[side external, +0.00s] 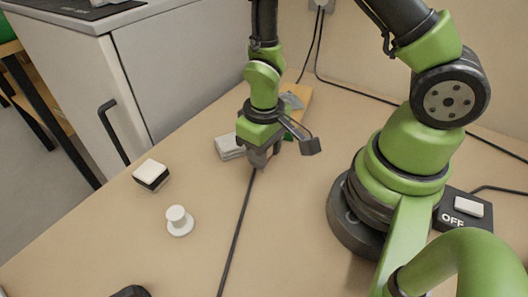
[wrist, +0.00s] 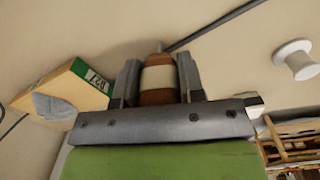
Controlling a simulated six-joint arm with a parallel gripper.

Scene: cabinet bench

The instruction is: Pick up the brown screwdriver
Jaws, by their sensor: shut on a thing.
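The brown screwdriver (wrist: 157,78) shows in the wrist view, with a brown handle and a wide cream band. A short grey tip points away at its far end. My gripper (wrist: 157,72) is shut on the handle, with one finger on each side. In the side external view my gripper (side external: 262,160) points down, low over the bench beside the black cable. The screwdriver is mostly hidden behind the fingers there, and I cannot tell whether it touches the bench.
A yellow-orange box (side external: 298,116) with a grey piece on it stands behind my gripper. A pale grey block (side external: 229,148) lies close left. A black-and-white block (side external: 151,174) and a white knob (side external: 178,220) stand farther left. A black cable (side external: 237,235) crosses the bench. A switch box (side external: 460,212) sits right.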

